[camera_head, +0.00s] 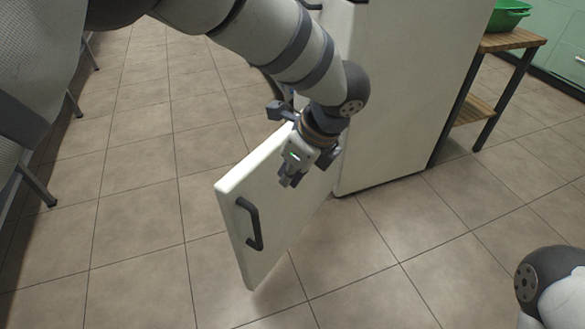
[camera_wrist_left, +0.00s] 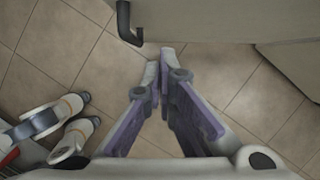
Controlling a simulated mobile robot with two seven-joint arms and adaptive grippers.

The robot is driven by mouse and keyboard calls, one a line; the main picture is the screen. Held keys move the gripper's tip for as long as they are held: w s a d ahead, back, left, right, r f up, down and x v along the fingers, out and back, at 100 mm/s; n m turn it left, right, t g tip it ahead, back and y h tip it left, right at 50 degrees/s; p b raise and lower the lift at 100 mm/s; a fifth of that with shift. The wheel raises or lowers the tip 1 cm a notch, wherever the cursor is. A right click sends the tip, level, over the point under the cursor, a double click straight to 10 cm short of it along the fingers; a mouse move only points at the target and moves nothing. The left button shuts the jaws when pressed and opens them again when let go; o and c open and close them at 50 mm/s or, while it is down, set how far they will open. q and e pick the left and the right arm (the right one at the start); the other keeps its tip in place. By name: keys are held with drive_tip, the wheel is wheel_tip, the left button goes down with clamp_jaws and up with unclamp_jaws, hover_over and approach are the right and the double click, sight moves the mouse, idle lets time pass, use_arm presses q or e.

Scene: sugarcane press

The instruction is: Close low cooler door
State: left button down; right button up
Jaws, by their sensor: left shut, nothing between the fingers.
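The low cooler door (camera_head: 278,215) stands open, swung out from the white cooler (camera_head: 405,95). Its dark bar handle (camera_head: 250,224) is near the free edge, on the face toward me. My left gripper (camera_head: 287,181) is in front of the door's upper part, right of the handle. In the left wrist view the gripper (camera_wrist_left: 160,55) is shut and empty, its fingertips just below the pale door panel (camera_wrist_left: 210,18) and right of the handle (camera_wrist_left: 127,25). I cannot tell whether it touches the door. My right gripper is out of view.
A wooden-topped table (camera_head: 512,38) with a green basin (camera_head: 508,14) stands right of the cooler. Grey chairs (camera_head: 35,110) line the left side. The tiled floor (camera_head: 140,200) around the door is clear. Part of my right arm shows at lower right.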

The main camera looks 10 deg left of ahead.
use_arm(q)
drive_tip(key=shift+w+a+f+b, duration=0.1)
drive_tip(key=shift+w+a+f, duration=0.3)
drive_tip(key=shift+a+f, duration=0.55)
drive_tip(key=shift+w+a+f+b, duration=0.1)
drive_tip(key=shift+w+a+f, duration=0.25)
drive_tip(key=shift+a+f, duration=0.6)
drive_tip(key=shift+w+a+f+b, duration=0.1)
drive_tip(key=shift+w+a+f, duration=0.3)
drive_tip(key=shift+a+f, duration=0.55)
drive_tip(key=shift+a+r, duration=0.1)
drive_tip(key=shift+a, duration=0.05)
